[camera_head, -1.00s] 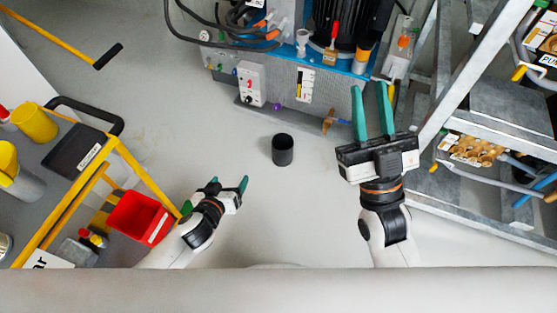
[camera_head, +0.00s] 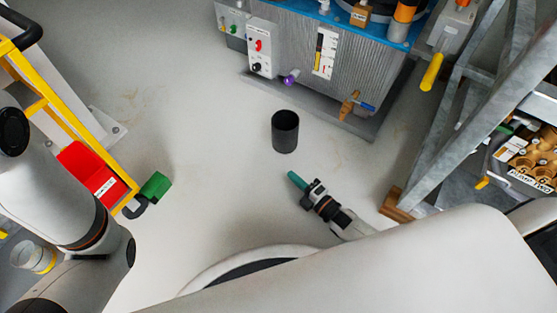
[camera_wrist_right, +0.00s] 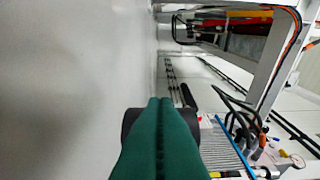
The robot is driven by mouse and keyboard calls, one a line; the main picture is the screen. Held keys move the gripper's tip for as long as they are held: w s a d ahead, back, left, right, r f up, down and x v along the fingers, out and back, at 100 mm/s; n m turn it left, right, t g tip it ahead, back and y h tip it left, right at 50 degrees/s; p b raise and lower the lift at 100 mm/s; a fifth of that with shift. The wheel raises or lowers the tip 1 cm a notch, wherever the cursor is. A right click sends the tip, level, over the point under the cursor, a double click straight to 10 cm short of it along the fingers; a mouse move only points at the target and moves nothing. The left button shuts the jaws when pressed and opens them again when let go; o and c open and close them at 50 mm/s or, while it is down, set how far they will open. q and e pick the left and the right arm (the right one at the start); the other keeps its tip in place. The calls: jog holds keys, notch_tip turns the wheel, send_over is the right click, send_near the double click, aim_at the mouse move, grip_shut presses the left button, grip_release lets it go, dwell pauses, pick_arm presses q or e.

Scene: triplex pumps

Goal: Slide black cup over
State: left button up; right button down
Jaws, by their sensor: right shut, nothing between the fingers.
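The black cup (camera_head: 285,133) stands upright on the pale floor in front of the pump unit, open end up. My right gripper (camera_head: 295,181) is low in the head view, just below the cup, with its green fingers together and empty. They point up and left towards the cup, with a gap between in this view. In the right wrist view the shut green fingers (camera_wrist_right: 160,102) partly cover the dark cup (camera_wrist_right: 129,121). My left arm shows at the left edge of the head view; its gripper is not seen.
The blue-topped pump unit (camera_head: 340,55) stands behind the cup. A grey metal frame (camera_head: 470,95) is at right. The floor around the cup is clear.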

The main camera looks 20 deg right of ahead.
aim_at(285, 133)
jog(key=b+x, duration=0.5)
jog(key=x, duration=0.4)
jog(key=shift+w+a+f, duration=0.1)
jog(key=shift+w+f, duration=0.1)
jog(key=shift+w, duration=0.1)
jog(key=w+d+b, duration=0.2)
jog(key=shift+d+r+b, duration=0.1)
jog(key=shift+d+b, duration=0.15)
jog(key=shift+b, duration=0.1)
jog(key=shift+w+d+r, duration=0.1)
jog(key=shift+w+d, duration=0.15)
jog(key=shift+d, duration=0.05)
jog(key=shift+r, duration=0.1)
